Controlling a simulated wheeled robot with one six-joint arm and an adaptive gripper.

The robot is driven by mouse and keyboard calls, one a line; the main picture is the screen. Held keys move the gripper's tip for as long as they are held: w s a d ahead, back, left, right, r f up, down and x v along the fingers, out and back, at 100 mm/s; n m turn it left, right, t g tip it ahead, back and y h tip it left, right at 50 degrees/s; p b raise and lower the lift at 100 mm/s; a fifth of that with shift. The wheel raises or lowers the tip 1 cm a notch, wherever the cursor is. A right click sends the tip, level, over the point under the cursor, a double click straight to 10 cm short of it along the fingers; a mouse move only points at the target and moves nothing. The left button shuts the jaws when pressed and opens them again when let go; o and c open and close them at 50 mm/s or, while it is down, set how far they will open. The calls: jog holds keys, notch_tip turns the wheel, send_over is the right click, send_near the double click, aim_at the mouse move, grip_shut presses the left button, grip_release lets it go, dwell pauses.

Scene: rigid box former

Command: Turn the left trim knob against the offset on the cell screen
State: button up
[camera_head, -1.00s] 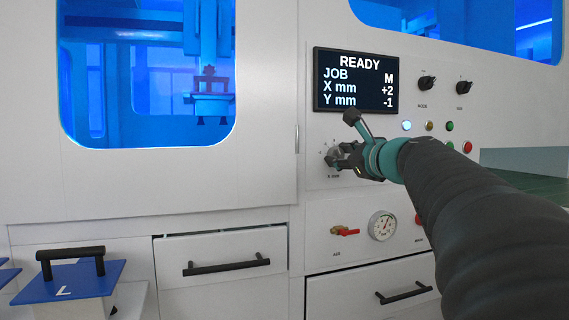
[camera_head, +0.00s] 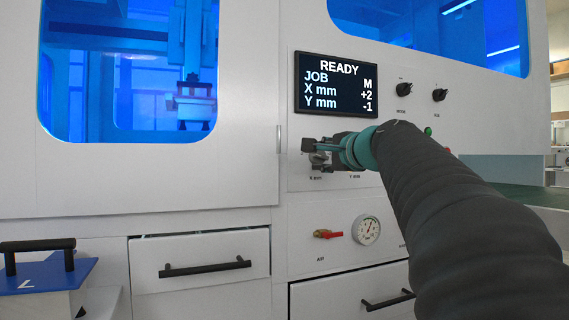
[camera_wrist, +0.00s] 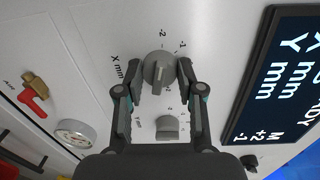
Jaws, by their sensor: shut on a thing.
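The left trim knob (camera_wrist: 157,72), grey and labelled X mm, sits between my two fingers in the wrist view, with scale marks such as -2 and -1 around it. My gripper (camera_wrist: 160,78) is shut on it. In the head view my gripper (camera_head: 318,153) is against the panel above the X mm label and hides most of the knob. The cell screen (camera_head: 336,84) reads READY, JOB M, X mm +2, Y mm -1.
Two black knobs (camera_head: 404,90) are right of the screen. Below the trim knobs are a red valve handle (camera_head: 328,235) and a round gauge (camera_head: 366,229). Drawers with black handles (camera_head: 205,266) are lower down. A blue plate with a handle (camera_head: 45,275) is at lower left.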

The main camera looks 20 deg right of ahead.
jog(key=shift+n+b, duration=0.3)
jog(key=shift+n, duration=0.3)
jog(key=o, duration=1.1)
jog(key=shift+o, duration=0.2)
jog(key=shift+s, duration=0.1)
jog(key=s, duration=1.1)
jog(key=shift+s+d+r, duration=0.3)
jog(key=shift+s+r, duration=0.05)
jog(key=shift+r, duration=0.05)
